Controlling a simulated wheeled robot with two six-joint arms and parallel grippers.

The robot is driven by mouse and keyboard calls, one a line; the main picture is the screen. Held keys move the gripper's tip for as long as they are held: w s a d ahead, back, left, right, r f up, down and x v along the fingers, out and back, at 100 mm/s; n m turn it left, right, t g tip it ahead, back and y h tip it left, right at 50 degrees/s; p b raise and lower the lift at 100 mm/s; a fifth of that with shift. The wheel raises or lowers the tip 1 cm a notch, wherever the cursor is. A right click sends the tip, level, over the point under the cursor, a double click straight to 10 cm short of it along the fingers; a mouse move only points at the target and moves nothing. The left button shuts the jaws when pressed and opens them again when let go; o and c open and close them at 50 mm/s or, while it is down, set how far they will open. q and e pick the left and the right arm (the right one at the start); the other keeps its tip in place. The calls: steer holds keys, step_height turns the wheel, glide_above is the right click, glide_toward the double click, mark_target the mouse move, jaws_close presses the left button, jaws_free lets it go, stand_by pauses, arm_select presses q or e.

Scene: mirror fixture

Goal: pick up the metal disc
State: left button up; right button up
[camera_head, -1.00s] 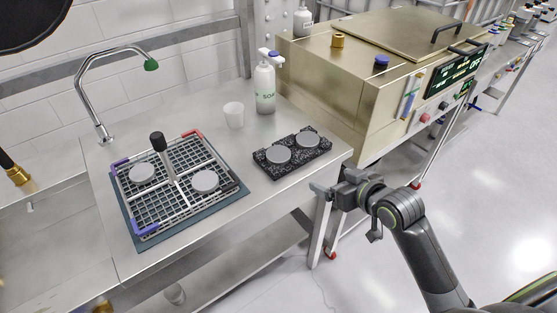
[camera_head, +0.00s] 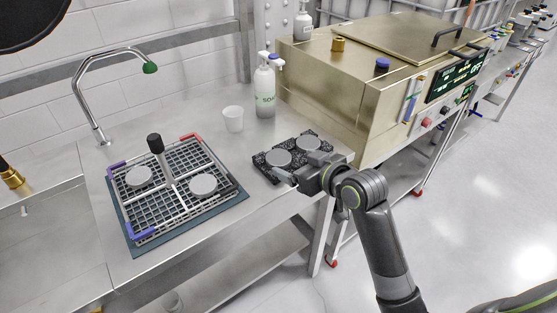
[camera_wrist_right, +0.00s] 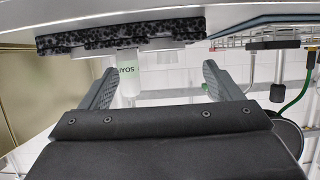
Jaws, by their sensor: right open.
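Two grey metal discs, a nearer disc (camera_head: 278,158) and a farther disc (camera_head: 308,143), lie on a black speckled block (camera_head: 264,171) on the steel table. Two more discs, one at left (camera_head: 139,176) and one at right (camera_head: 203,185), lie in a wire basket (camera_head: 150,228). My right gripper (camera_head: 292,172) is at the front side of the block, close to the nearer disc; contact cannot be told. In the right wrist view its fingers (camera_wrist_right: 160,78) are spread with nothing between them, and the block (camera_wrist_right: 120,36) shows edge-on beyond them. My left gripper is not in view.
A soap bottle (camera_head: 265,88) and a white cup (camera_head: 233,118) stand behind the block. A black-knobbed handle (camera_head: 155,144) rises from the basket. A large gold-coloured machine (camera_head: 330,85) stands at the right. A curved tap (camera_head: 85,75) stands at the back left.

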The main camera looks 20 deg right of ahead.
mark_target(279, 157)
steer(key=shift+x, duration=3.2)
steer(key=shift+s+a+f, duration=0.1)
steer(key=shift+s+a, duration=0.05)
steer(key=shift+c, duration=0.2)
steer(key=c, duration=1.1)
